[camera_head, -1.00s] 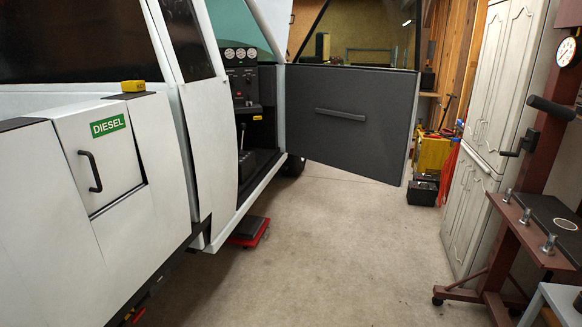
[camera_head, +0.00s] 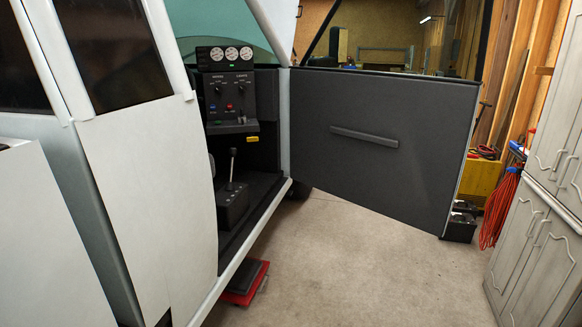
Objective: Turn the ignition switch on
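The dark control panel (camera_head: 231,98) shows inside the pickup cab, through the open door gap. I cannot tell which control is the ignition switch. Three round gauges (camera_head: 231,53) sit in a cluster above it, with a small green light below them. A yellow tag (camera_head: 252,139) is under the panel's lower edge. Neither of my grippers is in view.
The open black door (camera_head: 387,143) extends right from the cab. A gear lever (camera_head: 232,165) stands on the cab floor. A red low stand (camera_head: 245,283) is under the sill. Grey cabinets (camera_head: 540,220) stand at right. The concrete floor (camera_head: 370,270) between is clear.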

